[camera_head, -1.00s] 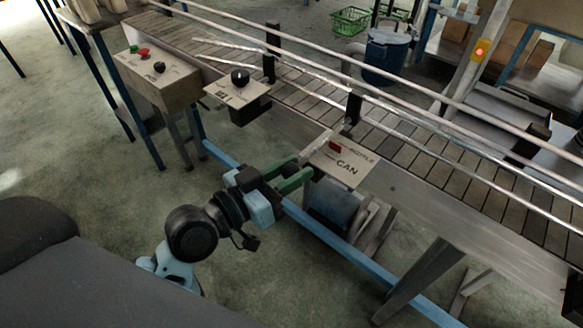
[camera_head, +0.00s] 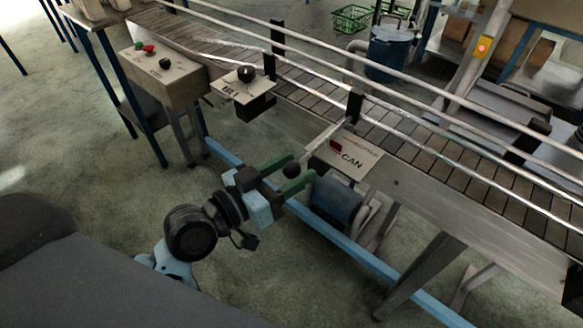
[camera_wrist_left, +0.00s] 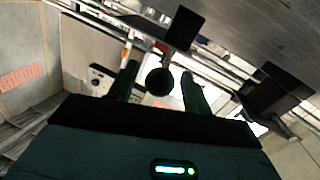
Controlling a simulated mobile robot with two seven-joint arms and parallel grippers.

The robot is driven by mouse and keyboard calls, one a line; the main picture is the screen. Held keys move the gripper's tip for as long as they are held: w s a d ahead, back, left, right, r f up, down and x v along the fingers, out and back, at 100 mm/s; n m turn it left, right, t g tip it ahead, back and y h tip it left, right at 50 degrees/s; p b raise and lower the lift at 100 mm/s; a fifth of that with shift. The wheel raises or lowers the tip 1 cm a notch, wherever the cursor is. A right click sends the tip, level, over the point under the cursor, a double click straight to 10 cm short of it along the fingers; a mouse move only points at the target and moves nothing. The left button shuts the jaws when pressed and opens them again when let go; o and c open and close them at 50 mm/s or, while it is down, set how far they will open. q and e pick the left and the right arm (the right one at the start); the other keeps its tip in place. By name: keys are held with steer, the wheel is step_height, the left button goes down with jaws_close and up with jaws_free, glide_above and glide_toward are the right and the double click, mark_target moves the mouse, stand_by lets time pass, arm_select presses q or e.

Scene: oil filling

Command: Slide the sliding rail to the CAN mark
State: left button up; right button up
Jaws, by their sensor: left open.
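The sliding rail's handle ends in a black ball knob (camera_head: 291,169), with a pale rod running from it up to the conveyor's guide rail. A plate (camera_head: 368,164) lettered CAN stands at the conveyor's near edge. A red pointer (camera_head: 336,146) lies over it, close to the left of the CAN lettering. My left gripper (camera_head: 286,175) is open, its green fingers on either side of the knob. In the left wrist view the knob (camera_wrist_left: 159,81) stands between the spread fingers, with a visible gap on each side. My right gripper is not in view.
A second dial plate (camera_head: 236,86) with a black knob and a button box (camera_head: 165,77) stand left along the conveyor (camera_head: 420,141). A blue frame bar (camera_head: 345,248) and a blue-grey motor (camera_head: 333,197) lie below the plate. Open floor lies at left.

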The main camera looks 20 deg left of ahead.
arm_select(q)
steer(key=b+v, duration=0.1)
steer(key=v, duration=0.6)
steer(key=shift+s, duration=0.25)
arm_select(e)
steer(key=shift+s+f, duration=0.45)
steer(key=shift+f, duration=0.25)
arm_select(q)
steer(key=shift+a, duration=0.1)
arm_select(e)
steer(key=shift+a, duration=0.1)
arm_select(q)
steer(key=s+a+f+n+g+y+p, duration=0.1)
steer(key=s+f+g+y+p, duration=0.2)
steer(key=f, duration=0.5)
steer(key=s+a+f+n+y+p, duration=0.15)
steer(key=s+f, duration=0.25)
steer(key=f, duration=0.4)
steer(key=s+f+g+y+p, duration=0.2)
steer(key=s+f+g+p, duration=0.1)
steer(key=s+f, duration=0.7)
steer(key=s, duration=0.3)
steer(key=shift+s+g+y, duration=0.3)
steer(key=shift+s+y, duration=0.05)
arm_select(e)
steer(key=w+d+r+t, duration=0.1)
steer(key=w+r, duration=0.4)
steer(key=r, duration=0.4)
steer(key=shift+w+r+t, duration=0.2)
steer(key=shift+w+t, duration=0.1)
